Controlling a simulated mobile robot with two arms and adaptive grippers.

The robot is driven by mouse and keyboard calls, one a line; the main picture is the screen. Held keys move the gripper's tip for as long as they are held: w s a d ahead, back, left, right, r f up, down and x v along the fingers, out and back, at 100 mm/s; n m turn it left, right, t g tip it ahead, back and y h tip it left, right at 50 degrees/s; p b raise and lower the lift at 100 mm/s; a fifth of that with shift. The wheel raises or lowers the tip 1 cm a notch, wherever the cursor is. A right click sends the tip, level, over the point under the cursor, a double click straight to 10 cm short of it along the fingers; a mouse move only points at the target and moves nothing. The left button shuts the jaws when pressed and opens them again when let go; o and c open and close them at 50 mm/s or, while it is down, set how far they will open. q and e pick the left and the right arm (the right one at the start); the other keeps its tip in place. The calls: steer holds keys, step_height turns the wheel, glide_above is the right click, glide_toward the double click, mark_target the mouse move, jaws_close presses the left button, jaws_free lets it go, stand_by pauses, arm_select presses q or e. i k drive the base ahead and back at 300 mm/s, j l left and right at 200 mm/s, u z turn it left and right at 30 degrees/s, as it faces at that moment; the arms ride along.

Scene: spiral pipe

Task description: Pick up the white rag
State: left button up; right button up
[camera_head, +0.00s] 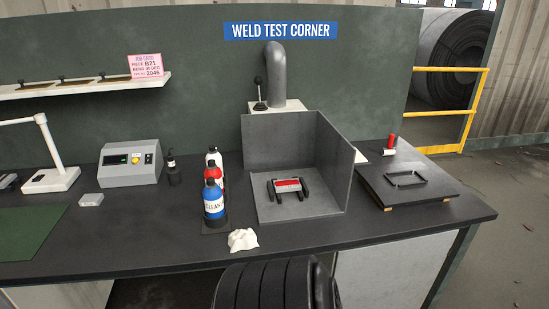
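The white rag (243,239) lies crumpled near the front edge of the dark workbench (150,250). It is just in front of the bottles and left of the front corner of the grey open booth. Nothing is touching it from above. Neither of my grippers can be made out in the head view.
Bottles, one a blue-labelled cleaner (214,203), stand close behind the rag. The grey booth (334,165) holds a red, white and black device (288,187). A black ribbed form (270,285) rises at the bottom; I cannot tell what it is. The bench left of the rag is clear.

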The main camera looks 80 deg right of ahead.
mark_target(241, 239)
steer(key=z, duration=2.4)
